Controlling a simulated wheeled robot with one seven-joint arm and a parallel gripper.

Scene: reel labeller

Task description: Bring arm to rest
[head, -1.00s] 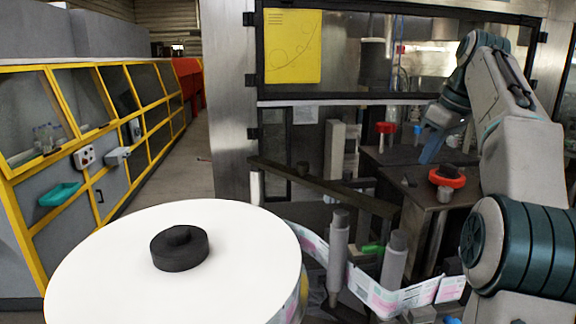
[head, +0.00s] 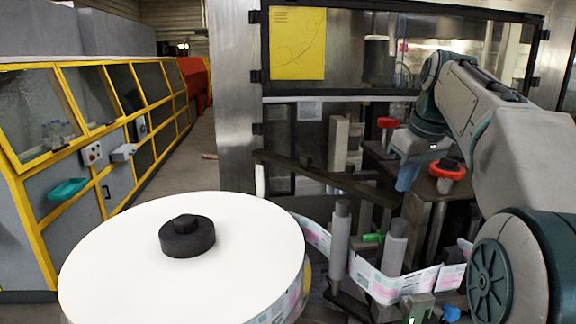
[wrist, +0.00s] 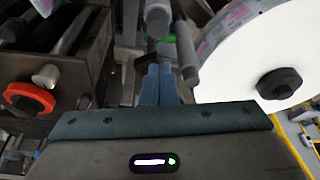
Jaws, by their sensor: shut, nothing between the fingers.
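My gripper (head: 406,176) hangs from my arm at the right of the head view, in front of the glazed cabinet and left of a red ring-shaped knob. Its blue fingers point down and are shut with nothing between them. In the wrist view the two fingers (wrist: 158,85) lie side by side, touching. They are apart from the grey rollers and the label web below.
A large white reel (head: 110,255) with a black hub (head: 187,237) fills the lower left. Grey rollers (head: 394,250) guide the label web (head: 385,288). The red knob (head: 447,169) sits on a metal housing. Yellow-framed machines (head: 90,130) line an aisle.

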